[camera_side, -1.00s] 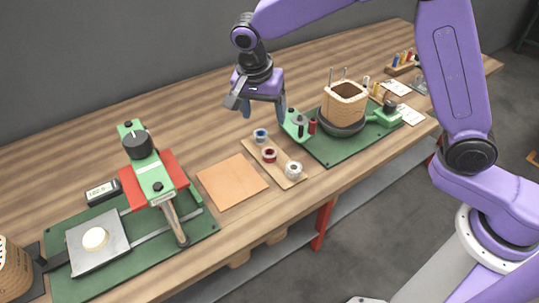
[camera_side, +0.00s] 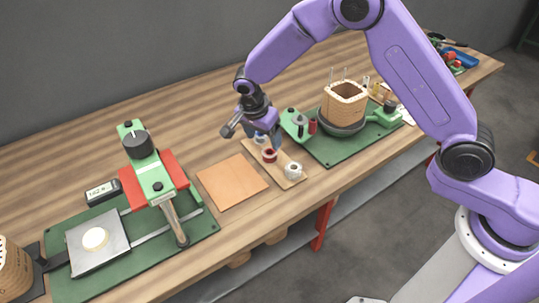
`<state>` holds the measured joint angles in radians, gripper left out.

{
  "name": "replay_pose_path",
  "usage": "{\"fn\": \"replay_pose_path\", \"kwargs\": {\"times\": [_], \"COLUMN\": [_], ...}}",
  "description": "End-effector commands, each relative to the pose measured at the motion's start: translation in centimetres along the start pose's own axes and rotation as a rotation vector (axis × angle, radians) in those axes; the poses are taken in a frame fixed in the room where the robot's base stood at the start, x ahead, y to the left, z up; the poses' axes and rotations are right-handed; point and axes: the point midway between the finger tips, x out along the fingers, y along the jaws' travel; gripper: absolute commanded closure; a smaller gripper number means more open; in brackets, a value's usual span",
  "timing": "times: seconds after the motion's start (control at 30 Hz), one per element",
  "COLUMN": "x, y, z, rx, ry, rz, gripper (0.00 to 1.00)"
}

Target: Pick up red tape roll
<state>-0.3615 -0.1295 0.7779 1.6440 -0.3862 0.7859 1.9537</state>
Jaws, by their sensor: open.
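The red tape roll (camera_side: 269,155) stands in the middle of a small tan board, between a white roll (camera_side: 293,171) at the front right and a blue roll (camera_side: 261,138) at the back left. My gripper (camera_side: 262,139) is open and low over the back end of the board, close behind the red roll. Its fingers partly cover the blue roll. From this view I cannot tell whether a finger touches any roll.
The tan board (camera_side: 303,178) lies between a brown sheet (camera_side: 232,182) and a green base (camera_side: 347,150) carrying a coil former (camera_side: 343,103). A green clamp post (camera_side: 294,122) stands right of my gripper. A press with a lever (camera_side: 150,178) is at left.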

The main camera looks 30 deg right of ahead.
Motion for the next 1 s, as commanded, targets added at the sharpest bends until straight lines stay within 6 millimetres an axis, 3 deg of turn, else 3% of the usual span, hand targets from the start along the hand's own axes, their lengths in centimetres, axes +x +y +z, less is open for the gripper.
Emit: {"fn": "replay_pose_path", "kwargs": {"times": [0.27,0.6,0.93,1.0], "x": [2.0,6.3,6.8,6.8], "y": [0.1,0.6,0.5,0.5], "z": [0.0,-0.1,-0.1,-0.1], "rx": [-0.002,-0.001,-0.001,-0.001], "ry": [0.000,-0.001,-0.001,-0.001], "rz": [0.001,0.002,-0.001,-0.001], "gripper": [0.25,0.25,0.25,0.48]}}
